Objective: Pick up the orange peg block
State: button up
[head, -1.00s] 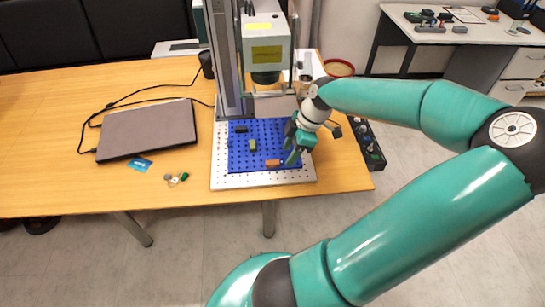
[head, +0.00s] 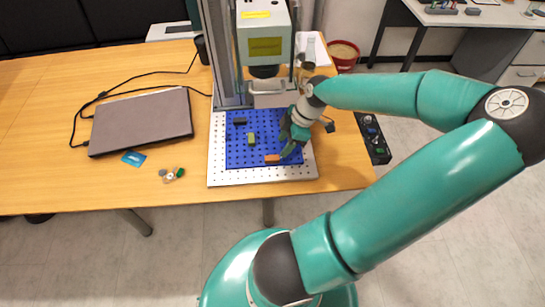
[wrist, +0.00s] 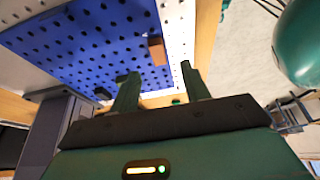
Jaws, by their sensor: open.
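The orange peg block (head: 272,158) lies on the blue pegboard (head: 236,157) near its front edge. In the wrist view the orange peg block (wrist: 156,50) stands out from the blue board, beyond and roughly between my two fingers. My gripper (head: 288,147) is just to the right of the block and a little above the board in the head view. In the wrist view my gripper (wrist: 158,84) has its fingers spread apart with nothing between them. The block looks apart from both fingers.
A yellow-green block (head: 251,139) and a black block (head: 239,121) are also on the blue board. The laser marker head (head: 265,45) hangs over the board's back. A closed laptop (head: 140,121) is at left, and a black control box (head: 374,140) at right.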

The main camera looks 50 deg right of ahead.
aim_at(272, 157)
jog(key=x, duration=0.2)
jog(key=shift+w+a+f, duration=0.1)
jog(key=shift+a+f, duration=0.1)
jog(key=shift+f, duration=0.1)
jog(key=x, duration=0.4)
jog(key=shift+w+f, duration=0.35)
jog(key=shift+w, duration=0.05)
grip_shut()
jog(key=shift+r, duration=0.1)
